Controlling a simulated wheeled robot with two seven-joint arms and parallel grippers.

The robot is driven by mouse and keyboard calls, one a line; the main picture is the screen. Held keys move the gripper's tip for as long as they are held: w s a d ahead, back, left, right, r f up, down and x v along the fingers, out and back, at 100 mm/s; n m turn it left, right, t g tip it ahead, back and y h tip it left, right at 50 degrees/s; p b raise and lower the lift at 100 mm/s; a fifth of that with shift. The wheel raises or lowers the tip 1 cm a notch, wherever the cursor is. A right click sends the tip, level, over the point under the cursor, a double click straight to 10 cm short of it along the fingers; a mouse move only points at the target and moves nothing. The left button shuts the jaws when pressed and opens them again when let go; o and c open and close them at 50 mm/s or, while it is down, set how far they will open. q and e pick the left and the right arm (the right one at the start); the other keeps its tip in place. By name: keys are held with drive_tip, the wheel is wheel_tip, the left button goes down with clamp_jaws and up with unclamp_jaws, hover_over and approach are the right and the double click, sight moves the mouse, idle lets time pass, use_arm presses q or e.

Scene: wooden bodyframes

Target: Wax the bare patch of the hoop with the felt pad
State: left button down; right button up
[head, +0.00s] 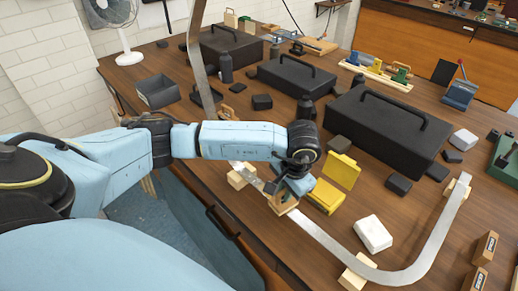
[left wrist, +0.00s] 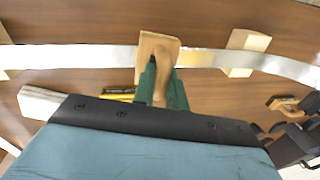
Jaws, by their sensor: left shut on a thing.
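The hoop (head: 315,236) is a long, flat, pale metal strip bent in a wide curve, resting on small wooden blocks above the table. It crosses the left wrist view (left wrist: 80,57) from side to side. My left gripper (head: 292,187) is over the near run of the hoop, with green fingers (left wrist: 162,92) shut on the wooden-backed felt pad (left wrist: 156,52). The pad lies across the strip; I cannot tell whether its underside touches. Just right of the pad in the wrist view, a shinier, slightly yellowish stretch (left wrist: 196,57) shows on the strip. My right gripper is not in view.
An open yellow tin (head: 326,194) stands close beside my left gripper. A white block (head: 373,233) lies nearer the front. Wooden support blocks (head: 358,272) hold the strip. Large black toolboxes (head: 388,128) and several small dark blocks crowd the table behind.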

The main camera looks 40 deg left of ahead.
use_arm(q)
drive_tip(key=shift+w+a+b, duration=0.25)
drive_tip(key=shift+a+b, duration=0.2)
drive_tip(key=shift+a, duration=1.1)
drive_tip(key=shift+w+a+b, duration=0.2)
drive_tip(key=shift+a+b, duration=0.25)
drive_tip(key=shift+a, duration=1.1)
drive_tip(key=shift+w+a+b, duration=0.15)
drive_tip(key=shift+a+b, duration=0.15)
drive_tip(key=shift+a, duration=0.65)
drive_tip(key=shift+w+a+b, duration=0.1)
drive_tip(key=shift+a+b, duration=0.2)
drive_tip(key=shift+a, duration=0.65)
wheel_tip(320, 180, up, 3)
drive_tip(key=shift+f+p, duration=0.2)
drive_tip(key=shift+p, duration=0.5)
wheel_tip(320, 180, up, 6)
drive_tip(key=p, duration=0.3)
drive_tip(key=shift+d+f, duration=0.1)
drive_tip(key=shift+f, duration=0.15)
